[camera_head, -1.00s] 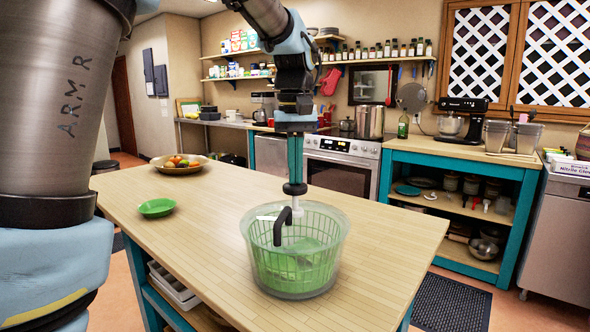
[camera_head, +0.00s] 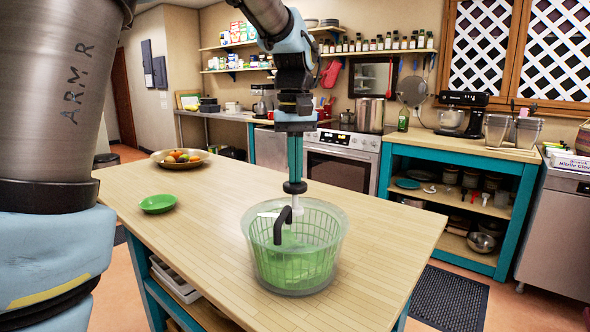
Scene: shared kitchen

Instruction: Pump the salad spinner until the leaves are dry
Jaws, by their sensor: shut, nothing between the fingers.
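The salad spinner (camera_head: 297,258) stands upright on the wooden island top. It has a clear outer bowl and a green slotted basket, with green leaves (camera_head: 290,266) showing through its side. A dark curved handle (camera_head: 279,226) rises at its left front, and a white post stands near its middle. How wet the leaves are cannot be seen.
A small green plate (camera_head: 158,203) and a wide fruit bowl (camera_head: 180,158) sit on the left of the island (camera_head: 385,232). The island top around the spinner is clear. A stove (camera_head: 341,160) and a teal shelf unit stand behind.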

